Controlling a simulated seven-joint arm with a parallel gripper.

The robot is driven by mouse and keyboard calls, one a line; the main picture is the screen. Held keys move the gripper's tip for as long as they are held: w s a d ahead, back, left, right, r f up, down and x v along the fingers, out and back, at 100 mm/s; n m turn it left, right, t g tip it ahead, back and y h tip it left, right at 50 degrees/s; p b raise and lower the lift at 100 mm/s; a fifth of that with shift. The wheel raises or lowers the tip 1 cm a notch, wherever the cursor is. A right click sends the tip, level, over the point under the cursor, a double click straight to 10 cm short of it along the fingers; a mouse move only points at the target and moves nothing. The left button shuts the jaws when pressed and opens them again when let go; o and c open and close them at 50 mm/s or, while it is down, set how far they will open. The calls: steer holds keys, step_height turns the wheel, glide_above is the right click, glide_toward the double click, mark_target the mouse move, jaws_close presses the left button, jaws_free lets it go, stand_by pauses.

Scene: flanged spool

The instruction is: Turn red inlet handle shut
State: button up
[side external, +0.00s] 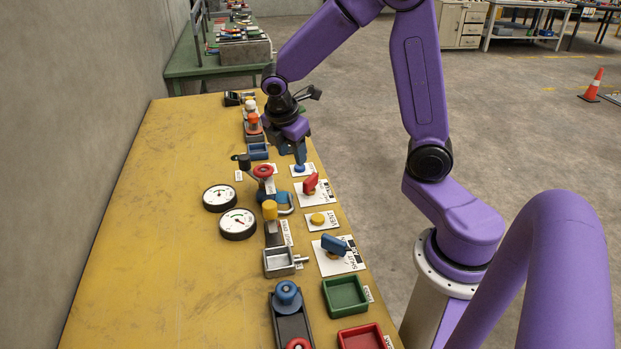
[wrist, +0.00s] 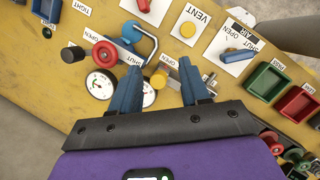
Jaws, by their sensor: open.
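A red lever handle (side external: 311,183) sits on a white plate right of the bench middle; its plate's wording is not readable. In the wrist view a red handle (wrist: 144,5) on a white plate is cut off by the top edge. A separate round red handwheel (side external: 263,170) stands on a blue pipe fitting to its left; it also shows in the wrist view (wrist: 105,54), with OPEN and SHUT labels near it. My gripper (side external: 300,158) is open and empty, pointing down near a blue button, beyond the red lever. In the wrist view its two blue fingertips (wrist: 160,68) are apart.
Two round gauges (side external: 238,223) lie left of the fitting. A yellow knob (side external: 270,210), a yellow VENT button (side external: 317,219) and a blue AIR handle (side external: 335,244) stand nearer. Green (side external: 345,295) and red trays are at the near right. The bench's left side is clear.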

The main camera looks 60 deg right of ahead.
steer(key=n, duration=0.1)
glide_toward(310, 178)
steer(key=shift+g+h, duration=0.3)
steer(key=shift+h, duration=0.1)
steer(key=x, duration=1)
steer(key=shift+w+a+f, duration=0.15)
steer(key=shift+w+a, duration=0.05)
steer(key=shift+w, duration=0.05)
jaws_close()
